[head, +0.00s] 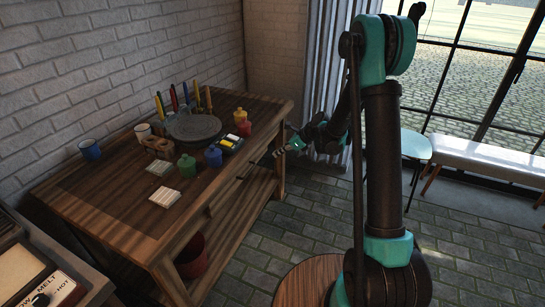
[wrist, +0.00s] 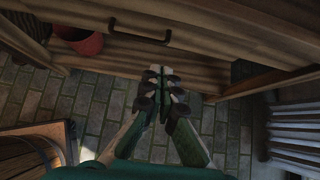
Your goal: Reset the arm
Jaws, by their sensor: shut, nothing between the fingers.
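My gripper (head: 280,152) is in front of the right end of the wooden workbench (head: 110,205) in the head view, near its front edge. In the wrist view my gripper (wrist: 161,71) points at the bench's front, below a dark drawer handle (wrist: 139,31). Its fingers are together and hold nothing. My arm reaches up and over from the right of the head view, bent at the elbow.
On the bench are a dark round plate (head: 193,127), green (head: 187,166), blue (head: 213,156) and yellow-and-red jars, a paint palette (head: 228,144), brushes and mugs. A red bucket (head: 190,258) sits on the lower shelf. A stool (head: 306,283) stands in front; paved floor (head: 300,220) is free between.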

